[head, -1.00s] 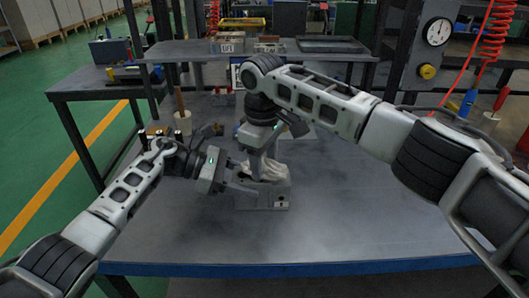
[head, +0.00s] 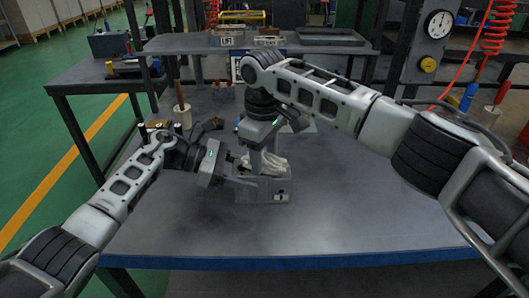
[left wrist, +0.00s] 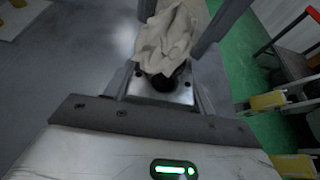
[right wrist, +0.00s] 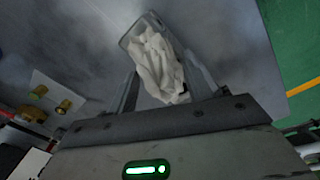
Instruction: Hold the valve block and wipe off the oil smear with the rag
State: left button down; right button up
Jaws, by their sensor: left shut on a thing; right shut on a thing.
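The grey metal valve block (head: 266,197) stands on the table in the head view, and its near end shows in the left wrist view (left wrist: 160,88). My left gripper (head: 247,182) reaches it from the left and is shut on it, one finger along each side. The crumpled off-white rag (head: 272,165) lies over the block's top. It also shows in the left wrist view (left wrist: 166,38) and the right wrist view (right wrist: 157,64). My right gripper (head: 260,163) points down from above, shut on the rag. The rag hides most of the block's top; I see no oil smear.
The grey table (head: 350,215) is clear in front and to the right. A wooden-handled tool in a white cup (head: 183,116) stands at the back left. A raised shelf with bins and a tray (head: 330,37) is behind. A white plate with brass fittings (right wrist: 50,95) shows in the right wrist view.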

jog(key=shift+f, duration=0.25)
dwell(0.3)
jog(key=shift+d, duration=0.6)
jog(key=shift+a, duration=1.2)
pick_arm(q)
jog(key=shift+r, duration=0.1)
pick_arm(e)
jog(key=shift+d+f, duration=0.1)
jog(key=shift+d, duration=1.15)
jog(key=shift+a, duration=1.25)
jog(key=shift+d, duration=0.1)
